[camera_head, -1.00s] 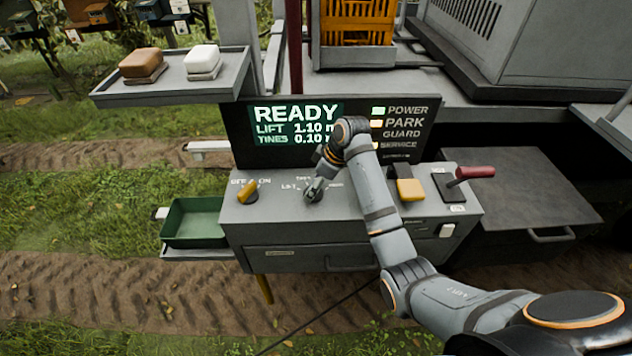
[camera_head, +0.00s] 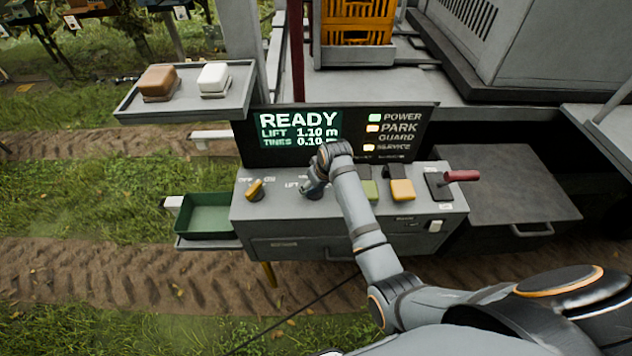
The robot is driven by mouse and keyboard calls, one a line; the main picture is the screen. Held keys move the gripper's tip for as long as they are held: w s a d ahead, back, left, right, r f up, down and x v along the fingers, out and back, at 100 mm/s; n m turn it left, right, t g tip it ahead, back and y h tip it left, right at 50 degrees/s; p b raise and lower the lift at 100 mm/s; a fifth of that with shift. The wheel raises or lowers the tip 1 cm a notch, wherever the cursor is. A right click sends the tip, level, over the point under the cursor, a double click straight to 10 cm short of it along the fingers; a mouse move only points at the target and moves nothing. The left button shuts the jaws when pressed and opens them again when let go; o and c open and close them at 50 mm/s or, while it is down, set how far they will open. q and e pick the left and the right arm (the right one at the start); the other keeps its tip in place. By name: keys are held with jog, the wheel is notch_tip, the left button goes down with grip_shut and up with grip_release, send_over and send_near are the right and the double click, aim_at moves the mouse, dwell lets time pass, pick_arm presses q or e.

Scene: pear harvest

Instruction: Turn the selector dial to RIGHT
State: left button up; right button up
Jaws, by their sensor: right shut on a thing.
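The selector dial is on the top of the grey control console (camera_head: 350,226), by the LIFT label. My right gripper (camera_head: 312,192) is over it from above, shut on the dial. The dial itself is mostly hidden by the gripper and wrist, so its pointing direction cannot be told. The RIGHT label is covered by my arm. The screen (camera_head: 297,128) reads READY, LIFT 1.10 m and TINES 0.10. My left gripper is not in view.
A yellow knob (camera_head: 254,190) is left of the dial. A green switch (camera_head: 370,189), a yellow switch (camera_head: 402,190) and a red-handled lever (camera_head: 460,176) are to the right. A green tray (camera_head: 205,214) hangs at the console's left side.

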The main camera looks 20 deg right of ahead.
jog(key=shift+w+r, duration=0.15)
jog(key=shift+r, duration=0.05)
dwell(0.3)
jog(key=o, duration=1.2)
jog(key=shift+f, duration=0.15)
jog(key=shift+c, duration=0.2)
jog(key=v, duration=1.2)
jog(key=shift+s+a, duration=0.1)
jog(key=shift+s, duration=0.1)
